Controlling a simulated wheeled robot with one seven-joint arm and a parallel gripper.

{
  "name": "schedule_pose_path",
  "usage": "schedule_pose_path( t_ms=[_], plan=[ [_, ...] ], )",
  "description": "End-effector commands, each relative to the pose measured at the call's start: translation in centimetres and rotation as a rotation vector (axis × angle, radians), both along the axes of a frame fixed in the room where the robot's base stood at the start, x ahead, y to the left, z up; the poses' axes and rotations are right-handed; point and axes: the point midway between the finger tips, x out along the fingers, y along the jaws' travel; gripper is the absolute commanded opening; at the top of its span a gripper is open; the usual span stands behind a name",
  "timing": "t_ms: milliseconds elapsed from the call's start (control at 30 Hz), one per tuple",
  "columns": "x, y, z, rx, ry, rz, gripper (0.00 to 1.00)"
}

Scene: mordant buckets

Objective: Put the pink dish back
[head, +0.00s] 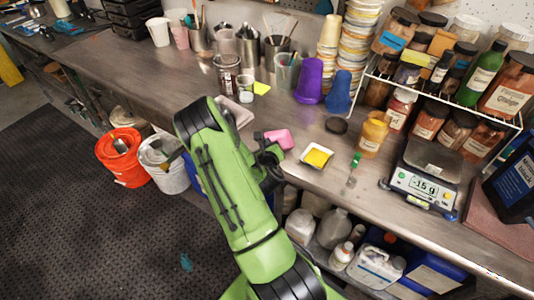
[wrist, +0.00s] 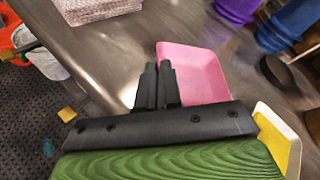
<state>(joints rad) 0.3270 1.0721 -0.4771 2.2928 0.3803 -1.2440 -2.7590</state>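The pink dish (head: 279,138) is a shallow square dish near the front edge of the metal bench. In the wrist view the pink dish (wrist: 198,72) fills the space just beyond and right of the fingers. My gripper (wrist: 159,68) has its two dark fingers nearly together, with the dish's left rim between them. In the head view my gripper (head: 270,158) is beside the dish and partly hidden by my green arm. Whether the dish touches the bench is hard to tell.
A white dish with yellow powder (head: 317,157) lies right of the pink dish. The scale (head: 424,183) has an empty pan and seems to read -15 g. Purple (head: 309,82) and blue cups (head: 339,92) stand behind. A pale textured cloth or tray (wrist: 98,8) lies left. Buckets (head: 122,158) stand below.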

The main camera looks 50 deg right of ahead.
Motion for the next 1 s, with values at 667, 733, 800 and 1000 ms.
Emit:
schedule_pose_path(
  t_ms=[667, 733, 800, 1000],
  plan=[
    [0.0, 0.0, -0.9, -0.001, 0.001, 0.0, 0.3],
    [0.0, 0.0, -0.9, 0.0, 0.001, 0.001, 0.3],
    [0.0, 0.0, -0.9, 0.001, 0.0, 0.001, 0.3],
    [0.6, 0.2, 0.1, 0.0, 0.001, 0.001, 0.3]
  ],
)
